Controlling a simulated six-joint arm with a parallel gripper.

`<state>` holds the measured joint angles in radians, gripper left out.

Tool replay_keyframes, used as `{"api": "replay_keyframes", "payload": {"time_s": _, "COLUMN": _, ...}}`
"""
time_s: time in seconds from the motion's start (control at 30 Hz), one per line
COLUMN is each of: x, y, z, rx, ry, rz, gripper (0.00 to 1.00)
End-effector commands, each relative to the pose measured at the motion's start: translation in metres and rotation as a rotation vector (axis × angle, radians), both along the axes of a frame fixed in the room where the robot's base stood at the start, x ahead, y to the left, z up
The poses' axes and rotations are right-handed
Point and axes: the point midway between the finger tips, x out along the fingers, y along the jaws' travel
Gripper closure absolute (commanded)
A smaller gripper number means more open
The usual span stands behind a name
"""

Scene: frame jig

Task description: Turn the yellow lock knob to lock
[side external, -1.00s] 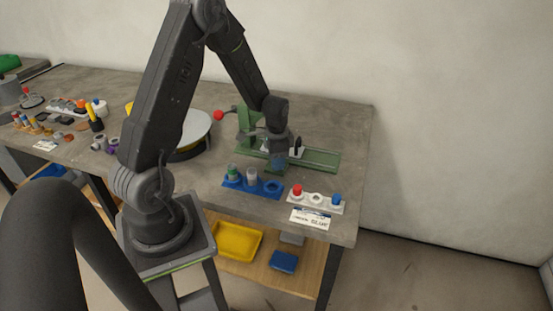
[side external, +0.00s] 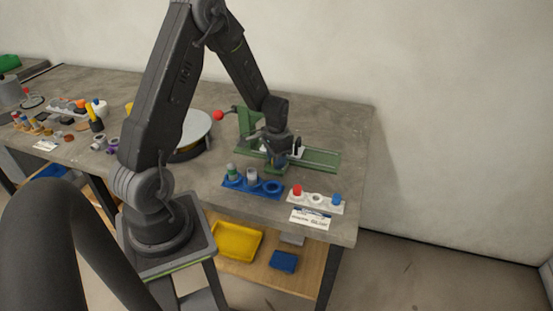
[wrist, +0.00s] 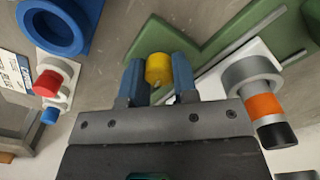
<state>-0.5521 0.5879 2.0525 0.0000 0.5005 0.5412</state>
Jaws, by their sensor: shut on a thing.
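The yellow lock knob (wrist: 158,68) shows in the wrist view between the two blue fingers of my gripper (wrist: 159,82). The fingers are shut on its sides. The knob sits at the edge of the green frame jig (wrist: 205,45). In the side external view my gripper (side external: 278,164) points down at the front of the green jig (side external: 322,159), and the knob itself is hidden there. I cannot tell how far the knob is turned.
A grey ring with an orange and black cylinder (wrist: 263,104) lies close right of the fingers in the wrist view. A blue holder (side external: 235,183) stands in front of the jig. A white button strip (side external: 325,203) is to its right. A red-tipped lever (side external: 219,115) stands behind.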

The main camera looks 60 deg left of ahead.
Motion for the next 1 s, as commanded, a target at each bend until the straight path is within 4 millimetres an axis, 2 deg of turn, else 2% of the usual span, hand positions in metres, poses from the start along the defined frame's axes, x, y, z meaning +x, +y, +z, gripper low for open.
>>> {"api": "replay_keyframes", "payload": {"time_s": 1.0, "x": -0.0018, "y": 0.0019, "z": -0.0002, "rx": -0.002, "ry": 0.003, "rz": 0.960, "gripper": 0.96}}
